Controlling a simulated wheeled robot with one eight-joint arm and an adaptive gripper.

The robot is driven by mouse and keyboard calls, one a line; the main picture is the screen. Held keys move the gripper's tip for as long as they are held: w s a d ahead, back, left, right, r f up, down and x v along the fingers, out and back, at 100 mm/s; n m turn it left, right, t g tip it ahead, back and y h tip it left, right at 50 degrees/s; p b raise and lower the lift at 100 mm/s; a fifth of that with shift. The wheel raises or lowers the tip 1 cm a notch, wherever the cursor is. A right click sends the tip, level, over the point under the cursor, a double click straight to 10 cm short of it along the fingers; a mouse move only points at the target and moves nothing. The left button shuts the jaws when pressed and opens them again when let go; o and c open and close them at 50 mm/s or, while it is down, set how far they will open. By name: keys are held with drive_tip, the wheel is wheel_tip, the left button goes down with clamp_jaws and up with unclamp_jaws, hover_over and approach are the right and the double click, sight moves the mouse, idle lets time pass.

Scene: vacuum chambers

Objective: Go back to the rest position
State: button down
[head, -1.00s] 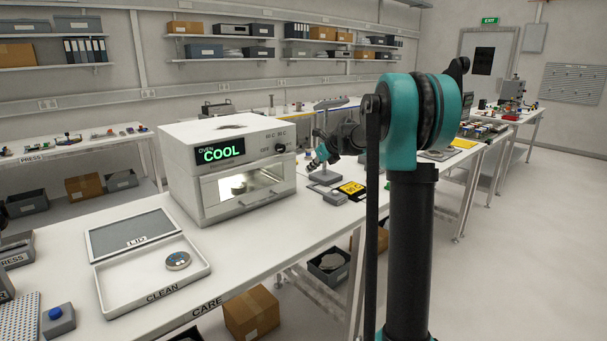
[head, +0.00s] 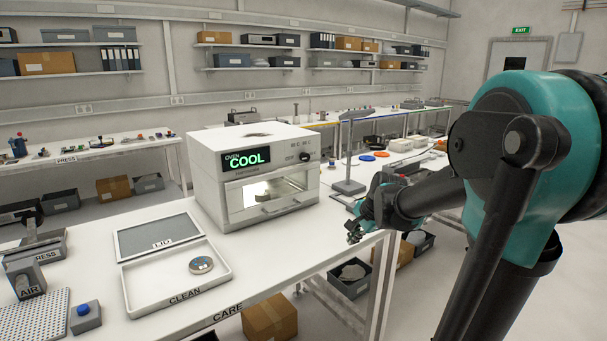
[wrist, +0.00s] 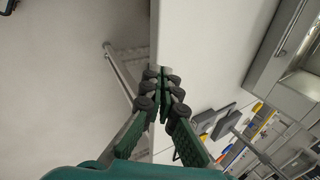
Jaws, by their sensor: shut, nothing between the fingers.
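My gripper (head: 355,233) is near the right front edge of the white bench, past the oven's right side in the head view. In the wrist view my gripper (wrist: 161,72) has its green fingers together at the tips, with nothing between them. The fingertips show over the bench edge and the pale floor. My teal and black arm fills the right side of the head view.
A white oven (head: 232,195) with a "COOL" display stands on the bench (head: 290,238). A "CLEAN" tray (head: 160,303) holding a small round part (head: 201,265) lies left of it. A grey stand (head: 349,186) is just behind my gripper. Open floor lies right.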

drive_tip(key=s+d+f+n+h, duration=0.1)
drive_tip(key=s+f+n, duration=0.3)
drive_tip(key=s, duration=0.3)
drive_tip(key=s+d+f+n, duration=0.1)
drive_tip(key=s+f+n, duration=0.3)
drive_tip(key=s, duration=0.3)
drive_tip(key=s+d+f+n+g+h, duration=0.1)
drive_tip(key=s+f+n, duration=0.3)
drive_tip(key=s, duration=0.2)
drive_tip(key=shift+s+d+n+h, duration=0.3)
drive_tip(key=shift+s+n, duration=0.1)
drive_tip(key=shift+w, duration=0.15)
